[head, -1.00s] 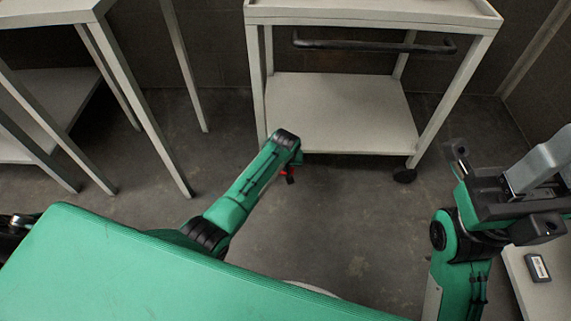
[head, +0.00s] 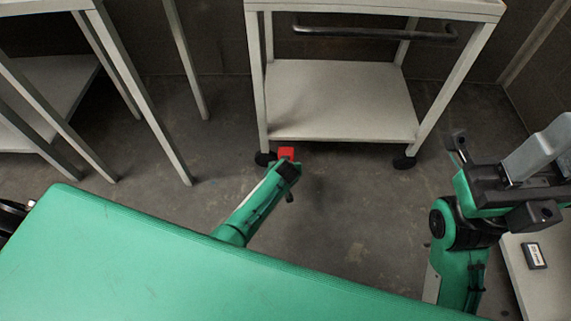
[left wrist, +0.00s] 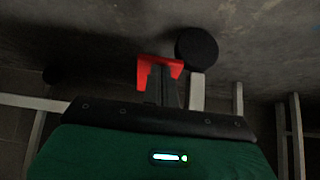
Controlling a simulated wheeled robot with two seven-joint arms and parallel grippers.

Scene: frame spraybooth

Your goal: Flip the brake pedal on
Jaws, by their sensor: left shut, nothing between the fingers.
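The red brake pedal (head: 287,151) is beside the cart's near-left caster (head: 265,159) in the head view. In the left wrist view, the pedal (left wrist: 147,68) is a red plate behind my fingertips, and the round dark caster (left wrist: 197,48) is just right of it. My left gripper (head: 288,168) is low over the floor at the pedal, shut and empty. In the left wrist view, its dark fingers (left wrist: 163,72) overlap the pedal; I cannot tell if they touch it. My right gripper (head: 500,190) is at the right, far from the pedal; its jaw state is unclear.
The pale cart (head: 340,100) has a lower shelf and a dark handle bar (head: 375,33). A pale table frame (head: 140,100) stands at the left. A pale surface with a small dark device (head: 534,256) is at the lower right. The floor right of my left arm is clear.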

